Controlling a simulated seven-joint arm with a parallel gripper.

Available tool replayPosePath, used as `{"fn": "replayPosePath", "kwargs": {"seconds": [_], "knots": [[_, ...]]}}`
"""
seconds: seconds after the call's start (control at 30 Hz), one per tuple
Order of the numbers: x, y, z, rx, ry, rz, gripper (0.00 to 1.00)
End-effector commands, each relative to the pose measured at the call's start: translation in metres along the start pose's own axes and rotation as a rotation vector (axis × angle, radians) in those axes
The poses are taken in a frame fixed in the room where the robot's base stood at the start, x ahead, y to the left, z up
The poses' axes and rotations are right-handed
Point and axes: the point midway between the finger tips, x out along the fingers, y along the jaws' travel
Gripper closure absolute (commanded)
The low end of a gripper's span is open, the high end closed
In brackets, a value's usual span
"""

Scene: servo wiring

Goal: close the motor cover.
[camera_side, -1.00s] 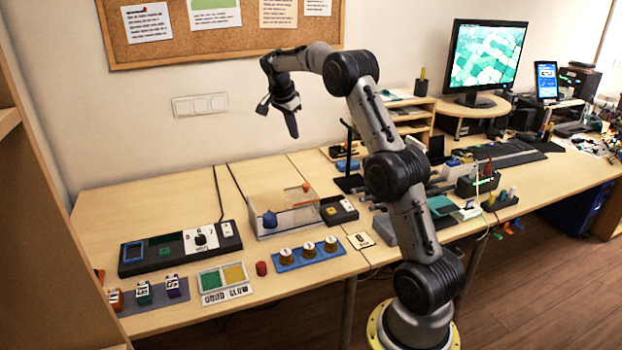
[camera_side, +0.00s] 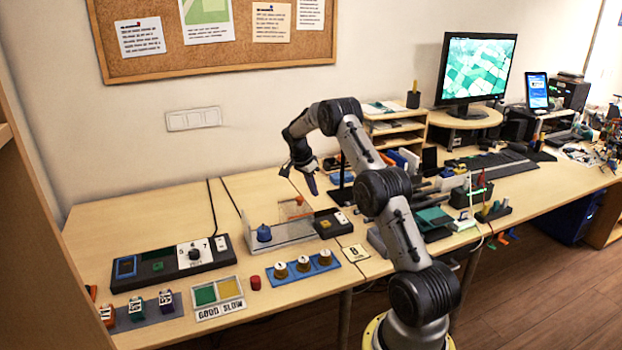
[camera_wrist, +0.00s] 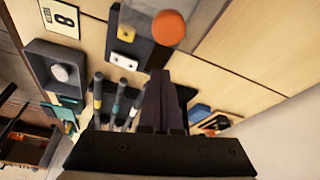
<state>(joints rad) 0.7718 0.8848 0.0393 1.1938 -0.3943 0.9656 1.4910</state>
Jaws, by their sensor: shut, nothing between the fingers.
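The clear motor cover (camera_side: 283,231) is a see-through box on the desk, with a blue capped part (camera_side: 264,233) at its left. An orange knob (camera_side: 298,200) stands high at its right end; I cannot tell the lid's exact angle. In the wrist view the orange knob (camera_wrist: 168,28) is at the top, beyond my fingertips. My gripper (camera_side: 314,187) is shut and empty, above and slightly right of the knob, apart from it. In the wrist view my gripper (camera_wrist: 160,78) shows its dark fingers together.
A dark block with yellow and white parts (camera_side: 333,222) adjoins the cover's right side. A blue strip with several round knobs (camera_side: 304,268) lies in front, and a long dark panel (camera_side: 170,264) lies left. A card marked 8 (camera_side: 355,253) lies at front right. A dark upright stand (camera_side: 342,175) is behind.

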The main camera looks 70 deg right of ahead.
Motion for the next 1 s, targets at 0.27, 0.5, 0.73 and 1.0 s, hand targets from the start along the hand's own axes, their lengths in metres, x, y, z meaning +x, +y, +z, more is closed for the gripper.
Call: {"fn": "replayPosePath", "kwargs": {"seconds": [0.27,0.5,0.73,1.0], "knots": [[-0.014,-0.002,0.028,-0.003,0.003,-0.007,1.00],[-0.015,-0.002,0.030,-0.002,0.003,-0.008,1.00],[-0.017,-0.004,0.035,-0.004,0.002,-0.008,1.00],[-0.038,-0.024,0.094,-0.007,0.001,-0.010,1.00]]}}
